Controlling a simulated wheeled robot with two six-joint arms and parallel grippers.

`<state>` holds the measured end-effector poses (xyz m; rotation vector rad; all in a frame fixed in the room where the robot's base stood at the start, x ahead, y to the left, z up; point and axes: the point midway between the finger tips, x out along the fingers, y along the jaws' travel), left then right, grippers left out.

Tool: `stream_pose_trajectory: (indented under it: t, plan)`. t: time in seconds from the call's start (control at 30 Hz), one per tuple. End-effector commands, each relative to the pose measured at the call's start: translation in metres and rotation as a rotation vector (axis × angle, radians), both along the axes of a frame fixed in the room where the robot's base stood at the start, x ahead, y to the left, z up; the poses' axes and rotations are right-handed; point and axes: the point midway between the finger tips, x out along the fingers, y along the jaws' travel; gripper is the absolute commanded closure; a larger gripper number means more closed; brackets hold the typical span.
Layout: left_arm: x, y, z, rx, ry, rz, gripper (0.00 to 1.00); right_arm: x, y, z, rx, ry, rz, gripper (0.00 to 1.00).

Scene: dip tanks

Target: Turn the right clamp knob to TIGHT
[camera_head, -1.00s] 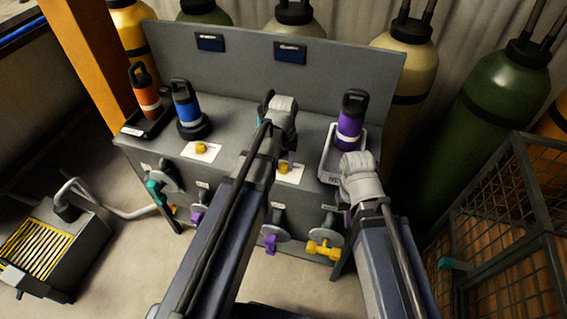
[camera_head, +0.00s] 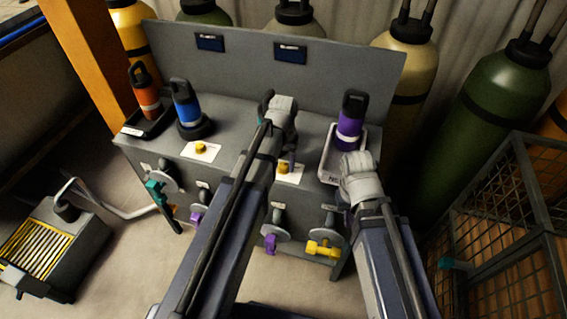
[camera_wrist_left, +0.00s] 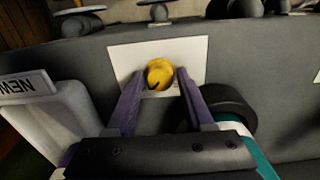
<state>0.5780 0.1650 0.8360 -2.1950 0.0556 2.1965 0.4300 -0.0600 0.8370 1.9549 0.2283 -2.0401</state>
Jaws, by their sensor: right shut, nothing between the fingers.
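The right clamp knob (camera_head: 283,168) is yellow and sits on a white plate (camera_head: 292,177) on the grey bench; my left arm partly covers this area. In the left wrist view the knob (camera_wrist_left: 159,74) has a dark mark toward its lower left. The two purple fingers of my left gripper (camera_wrist_left: 160,84) stand apart, one on each side of the knob. I cannot tell whether they press on it. No lettering is readable around the knob. My right gripper (camera_head: 346,203) is at the bench's front right, mostly hidden by its own wrist; it is shut and empty.
A purple bottle (camera_head: 350,122) stands in a white tray (camera_head: 328,163) at the right. A blue bottle (camera_head: 186,105), an orange bottle (camera_head: 146,97) and the left yellow knob (camera_head: 200,148) are at the left.

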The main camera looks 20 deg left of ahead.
Motion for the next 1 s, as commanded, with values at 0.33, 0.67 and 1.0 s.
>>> stream_pose_trajectory:
  t: [0.33,0.67,1.0]
  plan:
    - [0.0,0.0,0.0,0.0,0.0,0.001,0.28,0.0,0.0,0.0,0.0,0.0,0.0,1.0]
    - [0.0,0.0,0.013,0.0,-0.001,0.001,0.28,0.0,0.0,0.013,0.0,0.0,0.0,1.0]
    - [0.0,0.0,0.057,0.0,0.0,0.001,0.28,0.0,0.0,0.057,0.0,0.0,0.0,1.0]
